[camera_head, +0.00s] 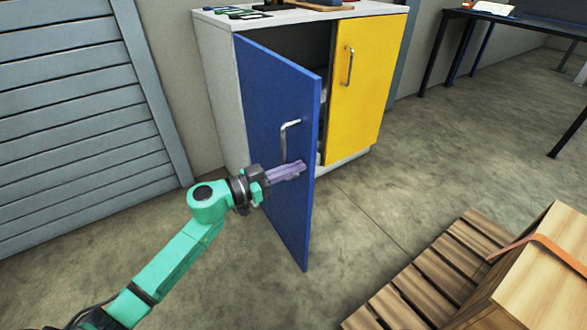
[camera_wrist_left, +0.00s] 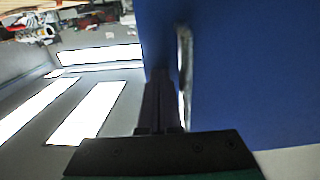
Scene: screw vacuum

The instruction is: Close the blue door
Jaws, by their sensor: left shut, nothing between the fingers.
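The blue door (camera_head: 262,110) stands partly open on the left half of a cabinet, swung out towards me. Its metal handle (camera_head: 286,138) is on the outer face near the free edge. My left gripper (camera_head: 301,167) is shut and empty, at the door's outer face just below the handle. I cannot tell whether it touches the door. In the left wrist view the blue door (camera_wrist_left: 250,70) fills the right side, with the handle (camera_wrist_left: 184,75) next to the dark fingers (camera_wrist_left: 160,100). My right gripper is not in view.
The cabinet (camera_head: 215,75) has a shut yellow door (camera_head: 358,90) on its right half and items on top. A wooden pallet (camera_head: 440,275) with a wooden crate (camera_head: 545,285) stands at lower right. The floor (camera_head: 375,205) between them is clear. A dark table (camera_head: 510,22) stands at upper right.

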